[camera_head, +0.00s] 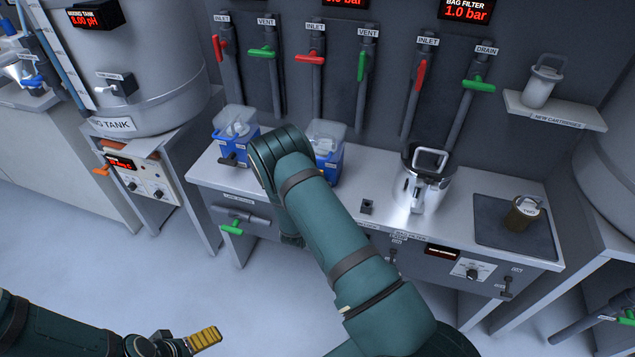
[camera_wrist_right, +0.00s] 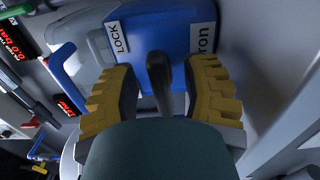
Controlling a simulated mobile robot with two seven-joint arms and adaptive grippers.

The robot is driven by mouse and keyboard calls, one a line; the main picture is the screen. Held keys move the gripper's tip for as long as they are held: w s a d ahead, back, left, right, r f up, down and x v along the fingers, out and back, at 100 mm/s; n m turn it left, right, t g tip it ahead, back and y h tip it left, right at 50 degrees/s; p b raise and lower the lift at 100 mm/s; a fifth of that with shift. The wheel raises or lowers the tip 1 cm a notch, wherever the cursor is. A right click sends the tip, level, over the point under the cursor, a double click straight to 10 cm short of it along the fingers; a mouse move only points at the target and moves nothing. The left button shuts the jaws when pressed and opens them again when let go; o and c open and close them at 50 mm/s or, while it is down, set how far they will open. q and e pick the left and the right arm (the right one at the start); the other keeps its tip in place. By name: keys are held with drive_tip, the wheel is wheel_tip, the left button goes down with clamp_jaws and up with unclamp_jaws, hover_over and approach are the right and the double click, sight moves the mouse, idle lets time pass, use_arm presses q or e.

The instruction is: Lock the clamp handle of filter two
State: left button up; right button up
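Two blue filter housings with clear lids stand on the bench. The left one (camera_head: 237,130) shows its dark clamp handle (camera_head: 228,160). The right one (camera_head: 328,145), likely filter two, is partly hidden by my right arm, and its handle is out of sight in the head view. In the right wrist view, a dark clamp handle (camera_wrist_right: 159,75) stands in front of a blue housing (camera_wrist_right: 178,40) with a LOCK label (camera_wrist_right: 117,37). My right gripper (camera_wrist_right: 160,100) is open, its yellow fingers on both sides of the handle with gaps. My left gripper (camera_head: 190,342) is far from the bench.
A steel bag filter housing (camera_head: 424,185) stands on the bench to the right. A dark tray (camera_head: 490,235) holds a brown cartridge (camera_head: 523,213). Red and green valve handles line the back wall. A green-handled valve (camera_head: 232,227) is on the bench front.

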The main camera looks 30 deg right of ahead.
drive_tip(key=shift+s+a, duration=0.1)
drive_tip(key=v, duration=1.1)
drive_tip(key=shift+s+a, duration=0.25)
drive_tip(key=shift+a, duration=0.05)
